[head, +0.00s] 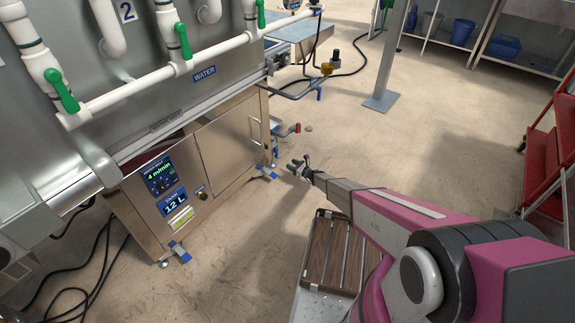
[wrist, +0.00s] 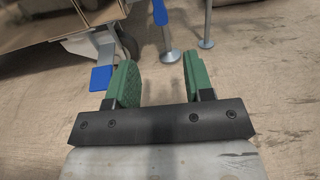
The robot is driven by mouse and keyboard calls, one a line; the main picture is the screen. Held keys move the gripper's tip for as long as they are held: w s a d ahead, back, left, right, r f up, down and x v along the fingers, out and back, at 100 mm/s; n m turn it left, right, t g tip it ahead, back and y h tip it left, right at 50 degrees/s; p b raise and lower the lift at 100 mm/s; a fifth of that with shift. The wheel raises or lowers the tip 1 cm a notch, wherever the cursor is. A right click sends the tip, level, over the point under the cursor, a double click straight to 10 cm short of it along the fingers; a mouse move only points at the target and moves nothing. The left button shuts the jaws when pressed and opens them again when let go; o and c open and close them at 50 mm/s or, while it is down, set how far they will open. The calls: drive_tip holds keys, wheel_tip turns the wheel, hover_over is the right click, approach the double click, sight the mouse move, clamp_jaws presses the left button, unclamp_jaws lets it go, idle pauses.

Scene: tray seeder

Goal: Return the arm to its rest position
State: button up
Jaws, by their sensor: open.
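My gripper (head: 298,165) is at the end of my pink and grey arm, which reaches out over the floor to the right of the steel machine cabinet (head: 229,137) in the head view. In the wrist view, my gripper (wrist: 158,80) shows two green finger pads with a clear gap between them. It is open and nothing is between the pads. Bare floor lies beneath it, and it touches nothing that I can see.
The seeder's white water pipes with green valves (head: 62,91) run along the left. A display panel (head: 160,174) is on the cabinet. A grey post (head: 388,60) stands behind, and a red rack (head: 541,155) is at right. A slatted wooden platform (head: 327,250) lies below my arm.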

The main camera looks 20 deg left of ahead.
drive_tip(key=shift+d, duration=0.15)
idle(0.3)
drive_tip(key=s+d+r+n+g+h, duration=0.1)
drive_tip(key=s+d+r+n+g, duration=0.1)
drive_tip(key=s+d+r+n, duration=0.4)
drive_tip(key=s+d+r+n+g+h, duration=0.1)
drive_tip(key=s+d+r+n+g, duration=0.15)
drive_tip(key=r, duration=0.65)
drive_tip(key=s+d+r+n+g+h, duration=0.1)
drive_tip(key=s+d+r+n+g, duration=0.15)
drive_tip(key=d+r, duration=0.35)
drive_tip(key=s+d+r+n+h, duration=0.5)
drive_tip(key=s+d+r, duration=0.7)
drive_tip(key=d, duration=0.4)
drive_tip(key=s+d+r+n+h, duration=0.6)
drive_tip(key=s+d+r+h, duration=0.2)
drive_tip(key=s+d+r, duration=0.5)
drive_tip(key=d, duration=0.3)
drive_tip(key=shift+s+r+n+h, duration=0.15)
drive_tip(key=shift+s+n+h, duration=0.15)
